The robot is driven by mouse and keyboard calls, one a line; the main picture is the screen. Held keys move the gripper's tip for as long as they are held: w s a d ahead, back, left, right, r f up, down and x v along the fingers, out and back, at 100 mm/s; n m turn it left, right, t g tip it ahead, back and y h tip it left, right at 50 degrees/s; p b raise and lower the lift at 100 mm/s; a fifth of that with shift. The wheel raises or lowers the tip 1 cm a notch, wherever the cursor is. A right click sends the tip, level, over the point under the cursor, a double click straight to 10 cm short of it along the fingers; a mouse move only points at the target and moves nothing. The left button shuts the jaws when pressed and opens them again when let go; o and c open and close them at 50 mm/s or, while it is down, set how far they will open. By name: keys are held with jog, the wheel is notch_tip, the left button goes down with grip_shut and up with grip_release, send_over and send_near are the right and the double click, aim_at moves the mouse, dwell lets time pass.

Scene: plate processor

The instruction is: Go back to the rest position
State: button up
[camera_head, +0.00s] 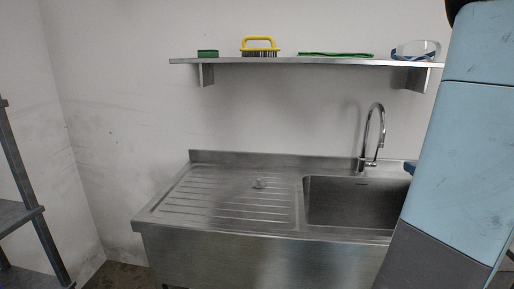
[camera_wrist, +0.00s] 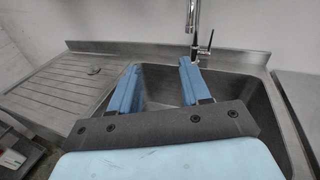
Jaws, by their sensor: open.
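My gripper (camera_wrist: 157,84) shows in the wrist view with its two blue fingers spread apart and nothing between them. It is over the sink basin (camera_wrist: 232,90), below the faucet (camera_wrist: 192,20). In the head view my blue arm covers the right side, and only a small blue part shows at the right edge of the sink basin (camera_head: 345,203). Most of my gripper is hidden there.
A steel counter with a ribbed drainboard (camera_head: 225,200) lies left of the sink, with a small object (camera_head: 259,183) on it. A wall shelf (camera_head: 290,61) holds a yellow brush (camera_head: 260,46), a green sponge (camera_head: 208,53), a green cloth (camera_head: 335,54) and goggles (camera_head: 416,50). A rack (camera_head: 22,200) stands left.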

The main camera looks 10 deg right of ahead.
jog(key=a+n+g+y, duration=0.8)
jog(key=a+n, duration=0.7)
jog(key=a, duration=0.8)
jog(key=s+a+r+n+g+h, duration=0.2)
jog(key=s+a+n+h, duration=0.6)
jog(key=n, duration=1.1)
jog(key=shift+s+a+r+n+g, duration=0.4)
jog(key=shift+s+a+g, duration=0.1)
jog(key=shift+g, duration=0.4)
jog(key=shift+c, duration=0.4)
jog(key=shift+d, duration=0.15)
